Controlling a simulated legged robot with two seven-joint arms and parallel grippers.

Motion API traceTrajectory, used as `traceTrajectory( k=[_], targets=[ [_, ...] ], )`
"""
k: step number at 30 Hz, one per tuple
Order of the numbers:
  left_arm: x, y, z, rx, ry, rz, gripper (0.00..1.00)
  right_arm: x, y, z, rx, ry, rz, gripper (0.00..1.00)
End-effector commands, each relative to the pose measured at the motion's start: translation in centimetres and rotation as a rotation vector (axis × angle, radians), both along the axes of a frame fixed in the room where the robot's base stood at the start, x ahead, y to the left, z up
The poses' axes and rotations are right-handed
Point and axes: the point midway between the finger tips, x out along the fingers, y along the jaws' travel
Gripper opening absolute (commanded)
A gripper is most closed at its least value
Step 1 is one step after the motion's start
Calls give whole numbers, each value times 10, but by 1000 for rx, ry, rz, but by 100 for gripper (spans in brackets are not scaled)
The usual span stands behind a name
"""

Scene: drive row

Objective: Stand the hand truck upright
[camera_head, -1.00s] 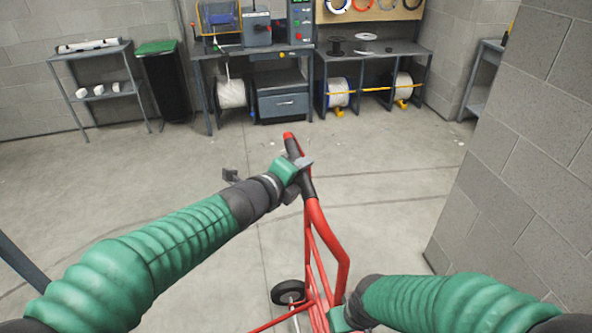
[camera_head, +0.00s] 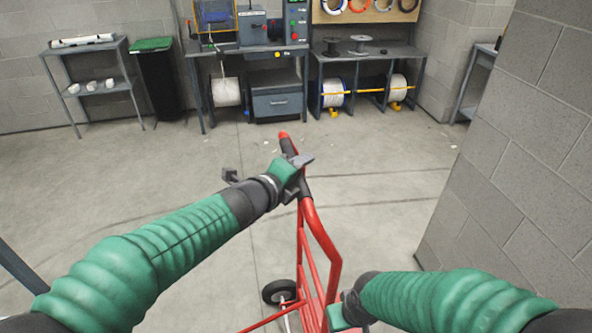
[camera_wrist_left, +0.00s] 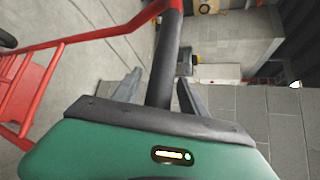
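The red hand truck (camera_head: 331,254) is in the lower middle of the head view, its black-gripped handle raised and a wheel (camera_head: 279,292) low down; its exact tilt is hard to tell. In the left wrist view its black grip (camera_wrist_left: 164,55) runs between my left gripper's fingers (camera_wrist_left: 160,80), with gaps visible on both sides. In the head view my left gripper (camera_head: 301,170) is around the upper handle. My right gripper (camera_head: 342,312) is beside the lower red frame; its fingers are hidden, so its hold cannot be told.
A block wall (camera_head: 520,150) stands close on the right. Workbenches (camera_head: 255,52) with reels, a black bin (camera_head: 160,85) and a shelf (camera_head: 92,88) line the back. The concrete floor (camera_head: 130,165) between is mostly clear.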

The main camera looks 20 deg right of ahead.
Motion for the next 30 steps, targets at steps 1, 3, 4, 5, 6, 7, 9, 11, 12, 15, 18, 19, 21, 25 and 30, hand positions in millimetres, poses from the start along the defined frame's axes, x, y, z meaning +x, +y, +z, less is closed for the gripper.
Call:
traceTrajectory(
  k=[1,3,4,5,6,7,9,11,12,15,18,19,21,25,30],
  targets=[
    [-2,-3,0,-4,0,-8,50,0,0,0,0,0,0,43],
    [-3,-3,1,-5,0,-8,50,0,0,0,0,0,0,43],
    [-3,-3,1,-5,0,-8,50,0,0,0,0,0,0,43],
    [-3,-3,1,-5,0,-8,50,0,0,0,0,0,0,43],
    [-3,-2,2,-5,-1,-8,50,0,0,0,0,0,0,43],
    [-4,-1,3,-5,-1,-8,50,0,0,0,0,0,0,43],
    [-9,4,7,-6,-3,-6,50,0,0,1,0,0,0,43],
    [-16,12,11,-5,-3,-4,50,0,0,2,0,0,0,43],
    [-22,19,14,-4,-5,-3,50,0,0,3,0,0,0,43],
    [-42,39,25,-4,-5,-1,50,0,0,8,0,0,0,43],
    [-62,59,35,-4,-5,-1,50,0,0,15,0,0,0,43],
    [-68,65,38,-3,-5,0,50,0,0,17,0,0,0,43],
    [-82,78,44,-4,-3,-1,50,0,0,22,0,0,0,43],
    [-101,98,52,-3,-2,-1,50,0,0,29,0,0,0,43],
    [-114,110,56,-5,0,-2,50,0,0,32,0,0,0,43]
  ],
)
